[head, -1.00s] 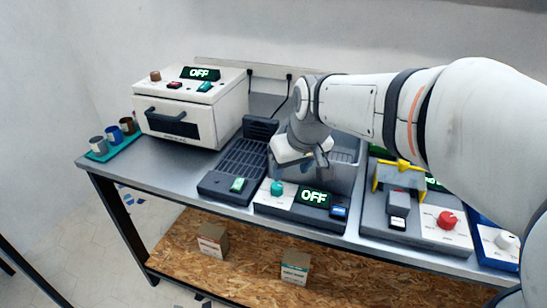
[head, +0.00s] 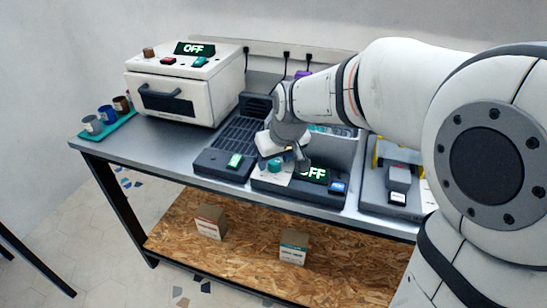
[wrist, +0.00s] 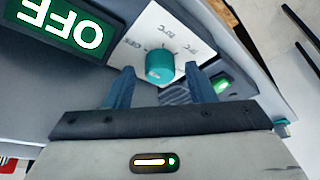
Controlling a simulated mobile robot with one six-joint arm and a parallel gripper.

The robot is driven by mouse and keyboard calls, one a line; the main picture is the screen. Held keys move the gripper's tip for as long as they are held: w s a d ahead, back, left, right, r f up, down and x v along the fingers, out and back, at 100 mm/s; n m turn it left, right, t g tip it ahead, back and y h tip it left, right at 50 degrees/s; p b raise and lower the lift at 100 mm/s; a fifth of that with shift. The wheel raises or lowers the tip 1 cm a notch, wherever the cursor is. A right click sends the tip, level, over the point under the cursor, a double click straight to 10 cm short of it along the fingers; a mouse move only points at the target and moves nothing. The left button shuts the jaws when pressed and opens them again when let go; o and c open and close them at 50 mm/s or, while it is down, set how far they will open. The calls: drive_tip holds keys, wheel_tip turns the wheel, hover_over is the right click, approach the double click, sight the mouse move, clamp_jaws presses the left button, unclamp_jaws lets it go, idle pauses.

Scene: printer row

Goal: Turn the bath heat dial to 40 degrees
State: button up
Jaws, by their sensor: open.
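The teal bath heat dial (wrist: 160,66) sits on a white plate with printed marks at the front left of the bath unit. In the wrist view my gripper (wrist: 160,80) is open, with its two blue fingers pointing at the dial, one towards each side of it. I cannot tell whether they touch it. In the head view my gripper (head: 287,160) is low over the dial (head: 274,165), which is partly covered. The bath display (head: 313,174) reads OFF, its left edge hidden by my gripper; it also shows upside down in the wrist view (wrist: 68,22).
A blue button (head: 338,187) is right of the display. Left is a slatted unit with a lit green switch (head: 235,161). A white oven (head: 185,85) and several cups on a teal tray (head: 107,127) stand further left. A grey press (head: 395,185) stands right.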

drive_tip(key=shift+c, duration=0.4)
drive_tip(key=c, duration=0.9)
